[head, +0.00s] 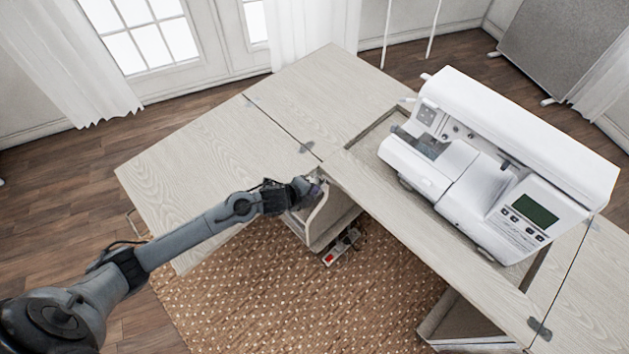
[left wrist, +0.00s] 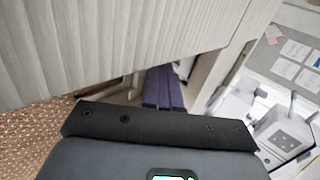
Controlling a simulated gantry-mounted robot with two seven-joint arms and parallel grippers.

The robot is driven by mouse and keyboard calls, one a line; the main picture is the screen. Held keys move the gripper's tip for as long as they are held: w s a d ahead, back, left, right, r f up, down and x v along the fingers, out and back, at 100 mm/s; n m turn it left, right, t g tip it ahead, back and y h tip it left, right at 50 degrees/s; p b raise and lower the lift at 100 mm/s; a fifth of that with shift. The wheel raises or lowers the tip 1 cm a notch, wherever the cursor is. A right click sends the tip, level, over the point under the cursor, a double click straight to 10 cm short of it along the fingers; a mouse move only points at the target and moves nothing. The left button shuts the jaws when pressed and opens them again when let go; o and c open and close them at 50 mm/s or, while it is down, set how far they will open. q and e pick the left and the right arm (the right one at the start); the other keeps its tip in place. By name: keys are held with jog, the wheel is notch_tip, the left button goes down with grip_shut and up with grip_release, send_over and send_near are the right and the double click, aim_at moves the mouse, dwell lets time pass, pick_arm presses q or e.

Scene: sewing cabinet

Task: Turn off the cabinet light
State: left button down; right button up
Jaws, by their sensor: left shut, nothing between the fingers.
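The pale wood sewing cabinet (head: 215,150) has its leaves spread open. My left gripper (head: 318,181) is at the cabinet's inner front edge, by the top of an open-sided compartment (head: 330,218) under the tabletop. In the left wrist view its purple fingers (left wrist: 163,88) are shut with nothing between them, close to a wood panel (left wrist: 110,45). I cannot make out the cabinet light or its switch in either view. A power strip (head: 341,248) with a red part lies on the rug below the compartment. My right gripper is out of view.
A white sewing machine (head: 480,170) sits in the cabinet's recess at the right. A patterned brown rug (head: 270,290) covers the floor in front, with free room over it. A grey board (head: 570,45) stands at the back right.

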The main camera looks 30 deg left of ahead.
pick_arm(q)
jog(key=p+v, duration=0.2)
jog(key=v, duration=0.8)
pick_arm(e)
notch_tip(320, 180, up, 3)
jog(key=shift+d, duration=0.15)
pick_arm(q)
jog(key=shift+s+f, duration=0.1)
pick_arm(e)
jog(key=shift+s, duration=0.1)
